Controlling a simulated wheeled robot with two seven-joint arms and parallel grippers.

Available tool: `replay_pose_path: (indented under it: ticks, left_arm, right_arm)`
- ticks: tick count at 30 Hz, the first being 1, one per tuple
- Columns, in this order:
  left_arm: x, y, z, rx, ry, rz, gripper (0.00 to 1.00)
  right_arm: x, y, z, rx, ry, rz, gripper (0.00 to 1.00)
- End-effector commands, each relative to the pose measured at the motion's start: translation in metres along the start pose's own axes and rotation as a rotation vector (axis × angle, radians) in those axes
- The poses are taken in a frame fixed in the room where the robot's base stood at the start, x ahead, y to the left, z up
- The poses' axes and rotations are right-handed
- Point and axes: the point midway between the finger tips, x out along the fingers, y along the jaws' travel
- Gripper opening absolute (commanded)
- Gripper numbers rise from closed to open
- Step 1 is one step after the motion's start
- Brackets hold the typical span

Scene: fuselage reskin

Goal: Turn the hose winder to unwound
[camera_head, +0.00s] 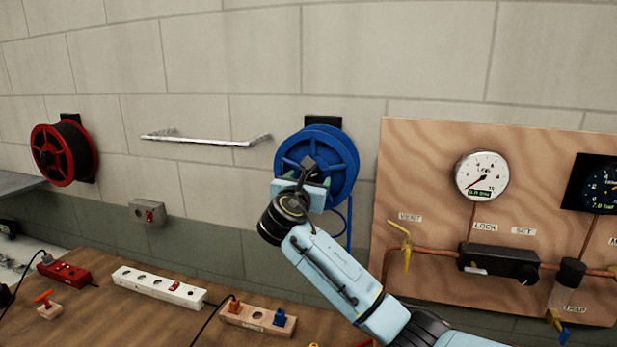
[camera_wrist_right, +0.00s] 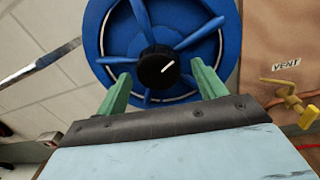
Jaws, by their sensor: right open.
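The blue hose winder (camera_head: 342,150) is mounted on the block wall, with a blue hose hanging from its lower right. In the right wrist view the winder (camera_wrist_right: 112,42) fills the upper middle, with spokes and a round black hub knob (camera_wrist_right: 157,68) bearing a white mark. My right gripper (camera_head: 303,178) is in front of the winder and hides part of its lower left. In the right wrist view its green fingers (camera_wrist_right: 160,88) are open and apart, one on each side below the knob, with nothing between them. My left gripper is not in view.
A wooden gauge panel (camera_head: 420,160) with a yellow vent valve (camera_head: 406,246) is right of the winder. A metal rail (camera_head: 205,140) and a red reel (camera_head: 62,153) are on the wall to the left. Power strips (camera_head: 160,287) lie on the bench below.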

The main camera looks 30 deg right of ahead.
Motion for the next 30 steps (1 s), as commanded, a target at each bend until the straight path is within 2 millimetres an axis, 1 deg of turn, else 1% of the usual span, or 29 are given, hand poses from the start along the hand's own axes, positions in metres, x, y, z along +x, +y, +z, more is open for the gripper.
replay_pose_path:
  ticks: [4, 12, 14, 21, 23, 30]
  left_arm:
    - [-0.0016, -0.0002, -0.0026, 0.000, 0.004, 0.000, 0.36]
    - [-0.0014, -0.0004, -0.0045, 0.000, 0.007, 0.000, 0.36]
    - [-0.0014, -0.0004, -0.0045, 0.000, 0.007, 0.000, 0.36]
    - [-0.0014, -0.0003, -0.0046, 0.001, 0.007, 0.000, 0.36]
    - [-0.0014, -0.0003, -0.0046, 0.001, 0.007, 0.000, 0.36]
    - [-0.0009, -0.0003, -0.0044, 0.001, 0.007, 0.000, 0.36]
  right_arm:
    - [0.0077, -0.0002, 0.0005, 0.000, 0.000, 0.000, 0.70]
    - [0.0087, -0.0003, -0.0001, 0.000, 0.000, 0.000, 0.70]
    - [0.0086, -0.0003, -0.0001, 0.000, 0.000, 0.000, 0.63]
    - [0.0084, -0.0003, -0.0002, 0.000, 0.000, 0.000, 0.32]
    - [0.0084, -0.0003, -0.0002, 0.000, 0.000, 0.000, 0.25]
    - [0.0083, -0.0001, -0.0006, 0.022, -0.001, 0.000, 0.25]
